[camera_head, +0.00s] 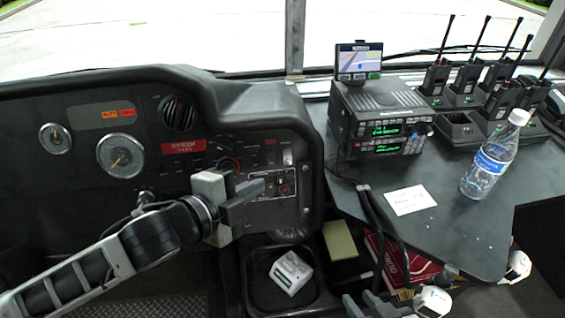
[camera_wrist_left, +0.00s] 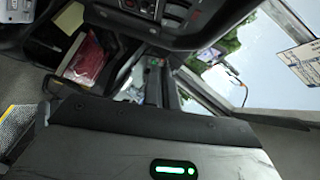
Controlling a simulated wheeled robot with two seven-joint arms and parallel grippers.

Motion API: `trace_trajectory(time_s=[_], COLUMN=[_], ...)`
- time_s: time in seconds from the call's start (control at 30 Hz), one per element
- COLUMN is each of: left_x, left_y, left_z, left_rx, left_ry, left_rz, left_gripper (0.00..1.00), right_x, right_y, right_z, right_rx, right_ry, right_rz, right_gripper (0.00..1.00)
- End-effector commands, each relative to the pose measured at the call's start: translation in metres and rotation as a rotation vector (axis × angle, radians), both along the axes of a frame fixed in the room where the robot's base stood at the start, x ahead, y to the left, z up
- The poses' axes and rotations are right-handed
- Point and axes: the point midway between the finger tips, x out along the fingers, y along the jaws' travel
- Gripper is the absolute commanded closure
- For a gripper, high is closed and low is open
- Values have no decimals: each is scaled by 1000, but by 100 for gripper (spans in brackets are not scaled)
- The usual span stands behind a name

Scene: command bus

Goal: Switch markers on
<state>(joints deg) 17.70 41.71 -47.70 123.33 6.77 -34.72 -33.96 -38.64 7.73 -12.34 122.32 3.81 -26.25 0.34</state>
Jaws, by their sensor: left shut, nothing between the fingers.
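The dashboard switch panel (camera_head: 252,155) holds small switches, dials and red lights. Below it is a plate (camera_head: 270,198) with a small reddish control (camera_head: 284,188). The labels are too small to read, so I cannot tell which switch is for the markers. My left gripper (camera_head: 256,187) is shut and empty in front of this plate, hiding part of it. I cannot tell whether it touches. In the left wrist view a row of switches (camera_wrist_left: 150,8) shows at the top, and no fingertips are clear. My right gripper (camera_head: 367,304) is at the bottom edge, partly cut off.
A radio unit (camera_head: 380,120) with a small screen (camera_head: 359,61), a water bottle (camera_head: 490,160), a paper note (camera_head: 410,200) and several handheld radios (camera_head: 466,78) occupy the right desk. A white box (camera_head: 290,272) sits in the tray below the panel.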

Motion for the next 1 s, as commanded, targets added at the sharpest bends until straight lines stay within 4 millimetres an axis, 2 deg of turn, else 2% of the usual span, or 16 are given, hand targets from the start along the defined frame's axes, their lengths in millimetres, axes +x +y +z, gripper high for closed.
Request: trace_trajectory(time_s=[0.3,0.47,0.93,1.0], left_x=[0,9,79,90], left_y=[0,-6,-61,-55], left_z=[0,-2,-32,-39], left_rx=[0,-2,-3,3], left_ry=[-1,-3,-1,-1], left_rz=[0,0,0,2], left_gripper=[100,100,100,100], right_x=[-4,-4,-4,-4], right_y=[0,-1,-1,0], right_z=[-3,-4,-8,-8], right_rx=[-2,-5,-1,0], right_ry=[11,12,14,13], right_rz=[2,4,3,4], right_gripper=[71,71,71,71])
